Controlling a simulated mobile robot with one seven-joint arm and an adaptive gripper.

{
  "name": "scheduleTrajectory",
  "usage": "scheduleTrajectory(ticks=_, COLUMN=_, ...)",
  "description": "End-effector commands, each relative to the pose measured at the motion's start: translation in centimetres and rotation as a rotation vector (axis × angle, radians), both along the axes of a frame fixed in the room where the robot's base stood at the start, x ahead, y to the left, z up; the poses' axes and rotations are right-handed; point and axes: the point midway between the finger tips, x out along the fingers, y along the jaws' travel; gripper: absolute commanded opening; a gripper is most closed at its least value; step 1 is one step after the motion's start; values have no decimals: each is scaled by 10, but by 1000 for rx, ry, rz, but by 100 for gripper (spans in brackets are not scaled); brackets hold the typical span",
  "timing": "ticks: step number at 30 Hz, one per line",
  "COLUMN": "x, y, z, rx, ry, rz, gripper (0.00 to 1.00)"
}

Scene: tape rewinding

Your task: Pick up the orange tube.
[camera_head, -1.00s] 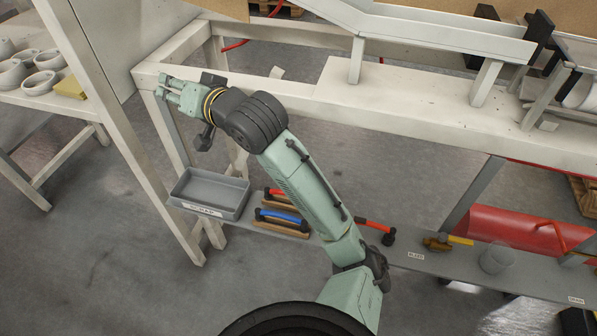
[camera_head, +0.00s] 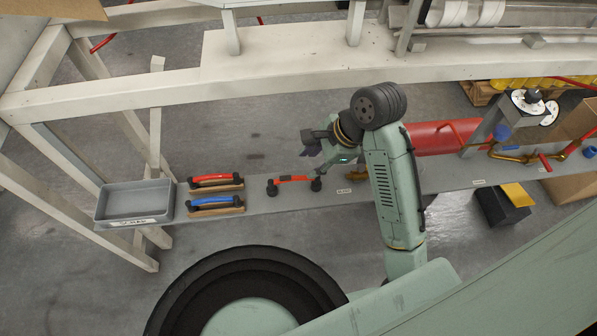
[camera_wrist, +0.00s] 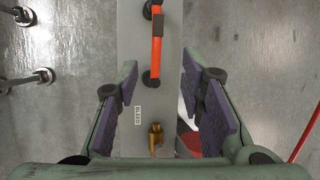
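The orange tube (camera_head: 293,179) with black ends lies on the grey shelf (camera_head: 258,197), right of the two wooden-based tools. It also shows in the wrist view (camera_wrist: 157,48), running lengthwise at the top centre, its near black end just beyond my fingertips. My gripper (camera_head: 322,146) is above the shelf, up and right of the tube in the head view. In the wrist view my gripper (camera_wrist: 158,78) is open, with its dark pads wide apart on both sides of the shelf strip and nothing between them.
A brass fitting (camera_wrist: 155,135) and a label (camera_wrist: 137,116) lie on the shelf below my gripper. A red-handled tool (camera_head: 215,179), a blue-handled tool (camera_head: 215,202) and a grey tray (camera_head: 174,207) are further left. A red cylinder (camera_head: 432,138) is behind the shelf. A pale beam (camera_head: 250,75) runs above.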

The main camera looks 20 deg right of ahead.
Motion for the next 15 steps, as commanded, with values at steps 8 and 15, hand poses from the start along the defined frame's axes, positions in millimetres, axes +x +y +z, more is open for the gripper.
scheduleTrajectory(ticks=8, x=-3, y=4, z=-28, rx=31, ry=33, rz=-53, gripper=36)
scheduleTrajectory(ticks=15, x=6, y=12, z=-51, rx=26, ry=31, rz=-52, gripper=36)
